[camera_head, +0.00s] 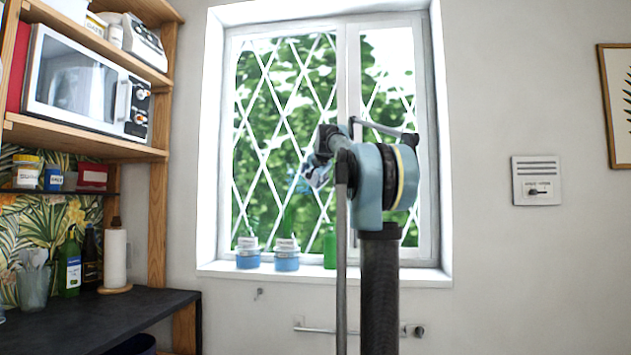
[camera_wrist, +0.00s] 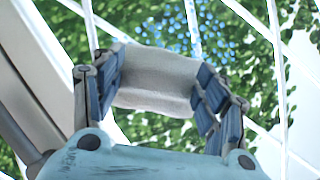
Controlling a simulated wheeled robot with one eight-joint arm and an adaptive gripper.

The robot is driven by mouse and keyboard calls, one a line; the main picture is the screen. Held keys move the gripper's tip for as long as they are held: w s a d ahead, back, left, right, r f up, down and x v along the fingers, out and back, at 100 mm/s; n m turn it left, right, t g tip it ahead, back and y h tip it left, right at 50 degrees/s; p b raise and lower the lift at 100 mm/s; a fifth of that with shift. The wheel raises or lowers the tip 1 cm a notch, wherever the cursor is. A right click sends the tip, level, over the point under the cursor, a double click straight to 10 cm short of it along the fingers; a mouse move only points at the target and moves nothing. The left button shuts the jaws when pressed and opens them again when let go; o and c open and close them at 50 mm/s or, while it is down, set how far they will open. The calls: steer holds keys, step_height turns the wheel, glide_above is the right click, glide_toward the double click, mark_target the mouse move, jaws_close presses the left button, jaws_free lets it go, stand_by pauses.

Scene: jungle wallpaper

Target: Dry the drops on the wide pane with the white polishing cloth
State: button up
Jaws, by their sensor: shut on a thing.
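The wide pane (camera_head: 275,95) is the left part of the window, crossed by white diagonal bars. In the wrist view a cluster of pale blue drops (camera_wrist: 185,35) shows on the glass just beyond the cloth. My gripper (camera_head: 312,172) is raised in front of the window. In the wrist view its blue-padded fingers are shut on the white polishing cloth (camera_wrist: 155,80), which spans between them. I cannot tell whether the cloth touches the glass. In the head view my arm hides part of the window and most of the cloth.
Two blue-and-white jars (camera_head: 287,255) and a green bottle (camera_head: 330,250) stand on the window sill (camera_head: 400,276) below the pane. A wooden shelf with a microwave (camera_head: 85,85) stands at left, above a dark counter (camera_head: 130,310). The wall at right is flat, with a small vent panel (camera_head: 537,181).

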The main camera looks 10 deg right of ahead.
mark_target(313, 187)
steer(key=shift+w+d, duration=0.25)
steer(key=shift+w, duration=0.5)
stand_by(0.3)
steer(key=shift+w+a, duration=0.35)
steer(key=shift+a, duration=0.7)
steer(key=shift+w+a, duration=0.3)
steer(key=shift+a, duration=0.75)
steer(key=shift+w+a, duration=0.35)
steer(key=shift+a, duration=0.7)
steer(key=shift+w+a, duration=0.25)
steer(key=shift+a, duration=0.55)
steer(key=shift+w+a, duration=0.2)
steer(key=shift+a, duration=0.6)
steer(key=shift+s+d, duration=0.2)
steer(key=shift+d, duration=0.65)
steer(key=shift+s+d, duration=0.2)
steer(key=shift+d, duration=0.6)
steer(key=shift+s+d, duration=0.35)
steer(key=shift+d, duration=0.7)
steer(key=shift+s+d, duration=0.35)
steer(key=shift+d, duration=0.65)
steer(key=shift+s+d, duration=0.35)
steer(key=shift+d, duration=0.7)
steer(key=shift+f, duration=2)
steer(key=shift+w+a, duration=0.5)
steer(key=shift+a, duration=1.05)
steer(key=shift+w+a, duration=0.5)
steer(key=shift+a, duration=1.1)
steer(key=shift+w+a, duration=0.5)
steer(key=shift+a, duration=1.05)
